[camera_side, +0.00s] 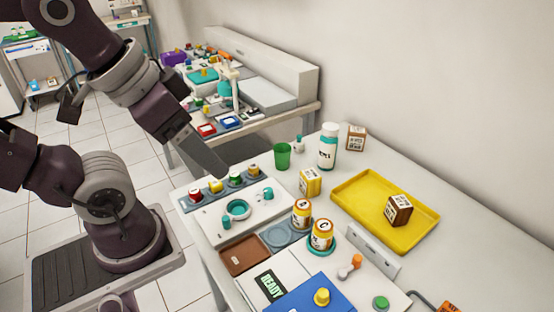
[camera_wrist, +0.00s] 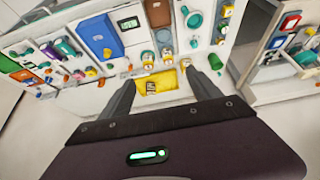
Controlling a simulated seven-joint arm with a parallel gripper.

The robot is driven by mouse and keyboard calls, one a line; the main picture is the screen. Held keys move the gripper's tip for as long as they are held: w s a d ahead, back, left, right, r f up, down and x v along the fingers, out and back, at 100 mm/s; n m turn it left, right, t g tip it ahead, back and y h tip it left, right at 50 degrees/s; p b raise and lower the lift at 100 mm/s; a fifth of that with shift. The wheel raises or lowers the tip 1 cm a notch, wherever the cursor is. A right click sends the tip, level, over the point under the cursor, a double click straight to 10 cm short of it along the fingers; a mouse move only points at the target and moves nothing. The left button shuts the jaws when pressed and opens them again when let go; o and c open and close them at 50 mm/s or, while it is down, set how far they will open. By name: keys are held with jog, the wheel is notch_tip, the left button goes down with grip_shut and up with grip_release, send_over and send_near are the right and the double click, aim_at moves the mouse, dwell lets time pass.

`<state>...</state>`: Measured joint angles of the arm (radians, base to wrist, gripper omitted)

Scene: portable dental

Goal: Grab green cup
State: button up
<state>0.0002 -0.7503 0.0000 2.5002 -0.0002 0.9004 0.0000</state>
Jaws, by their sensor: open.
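A green cup (camera_side: 283,156) stands upright on the white table near its back left edge in the side view. It also shows in the wrist view (camera_wrist: 215,62), just past the tip of the finger on the right. My gripper (camera_side: 214,166) is to the left of the cup in the side view, above the row of coloured knobs, and apart from it. In the wrist view my gripper (camera_wrist: 165,88) has its two fingers spread with nothing held between them. Nothing hides the cup in the side view.
A yellow tray (camera_side: 365,222) holds a brown box (camera_side: 398,209). Two labelled jars stand in front. A second cluttered bench (camera_side: 292,106) is behind.

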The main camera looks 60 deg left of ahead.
jog(key=shift+o, duration=0.6)
jog(key=n+t+y, duration=0.1)
jog(key=t+y, duration=0.2)
jog(key=t, duration=0.1)
send_over(287, 149)
jog(key=s+d, duration=0.5)
notch_tip(287, 149, down, 16)
jog(key=a+f+t, duration=0.1)
jog(key=f, duration=0.2)
jog(key=a+f+t, duration=0.1)
jog(key=f, duration=0.3)
jog(key=a+f+n+t, duration=0.1)
jog(key=a+f, duration=0.1)
jog(key=f, duration=0.1)
jog(key=shift+s+a+f+h, duration=0.1)
jog(key=shift+s+f+h, duration=0.1)
jog(key=shift+s+h, duration=0.15)
jog(key=x, duration=0.7)
jog(key=shift+d+f, duration=0.2)
jog(key=shift+f, duration=0.2)
jog(key=shift+s, duration=0.1)
jog(key=c, duration=1.4)
